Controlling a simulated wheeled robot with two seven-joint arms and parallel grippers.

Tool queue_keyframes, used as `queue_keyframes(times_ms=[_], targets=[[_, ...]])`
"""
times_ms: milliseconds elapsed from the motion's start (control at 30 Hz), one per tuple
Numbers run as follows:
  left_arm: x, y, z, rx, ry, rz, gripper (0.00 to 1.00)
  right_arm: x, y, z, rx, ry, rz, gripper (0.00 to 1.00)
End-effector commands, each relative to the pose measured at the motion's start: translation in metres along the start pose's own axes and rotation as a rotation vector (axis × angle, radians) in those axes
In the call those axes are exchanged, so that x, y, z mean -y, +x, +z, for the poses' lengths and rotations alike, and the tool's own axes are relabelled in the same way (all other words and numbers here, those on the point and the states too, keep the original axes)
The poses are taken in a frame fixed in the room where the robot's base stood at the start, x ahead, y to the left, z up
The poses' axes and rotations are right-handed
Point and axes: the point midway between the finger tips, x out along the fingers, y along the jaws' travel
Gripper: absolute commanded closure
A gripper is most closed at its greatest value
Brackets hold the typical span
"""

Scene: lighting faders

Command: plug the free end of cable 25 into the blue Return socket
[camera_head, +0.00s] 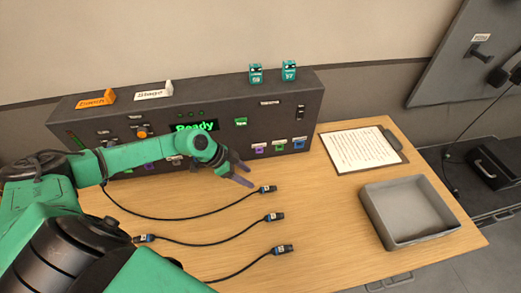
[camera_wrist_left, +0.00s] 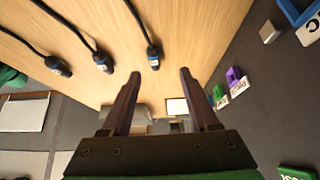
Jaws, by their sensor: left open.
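Three dark cables lie on the table with their plugs toward the right: a far plug (camera_head: 267,189), a middle plug (camera_head: 274,216) and a near plug (camera_head: 283,249). Their numbers are too small to read, so I cannot tell which is cable 25. A blue socket (camera_head: 299,144) is at the console front's right end; its label is unreadable. My left gripper (camera_head: 246,175) is open and empty, above the table between the console and the far plug. The left wrist view shows the far plug (camera_wrist_left: 152,60) just ahead of the open fingers (camera_wrist_left: 158,76). My right gripper is not in view.
The dark console (camera_head: 230,105) spans the table's back. Purple (camera_head: 260,150) and green (camera_head: 279,148) sockets sit left of the blue one. A clipboard (camera_head: 362,150) and grey tray (camera_head: 410,210) lie at right. Another plug (camera_head: 144,238) is near my arm.

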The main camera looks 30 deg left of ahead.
Motion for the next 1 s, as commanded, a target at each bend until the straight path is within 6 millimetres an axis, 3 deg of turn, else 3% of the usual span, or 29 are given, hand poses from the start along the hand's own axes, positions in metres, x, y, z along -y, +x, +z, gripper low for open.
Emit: queue_keyframes(times_ms=[167,333,467,667,933,967,1000], targets=[[0.0,0.02,0.003,-0.003,0.001,0.001,0.39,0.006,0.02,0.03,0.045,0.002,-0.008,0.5],[-0.001,0.053,0.005,-0.004,0.002,0.001,0.39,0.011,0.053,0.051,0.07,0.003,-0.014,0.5],[0.0,0.069,0.001,-0.004,0.0,0.001,0.39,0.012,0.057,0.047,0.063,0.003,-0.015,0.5],[0.0,0.088,0.0,-0.001,-0.001,0.001,0.39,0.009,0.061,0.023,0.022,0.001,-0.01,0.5],[0.0,0.09,0.0,0.0,0.0,0.0,0.39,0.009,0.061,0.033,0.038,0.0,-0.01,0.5],[0.0,0.09,0.0,0.0,0.0,0.0,0.46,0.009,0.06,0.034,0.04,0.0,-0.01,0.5],[0.0,0.09,0.0,0.0,0.0,0.0,0.62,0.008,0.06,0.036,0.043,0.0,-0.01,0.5]])
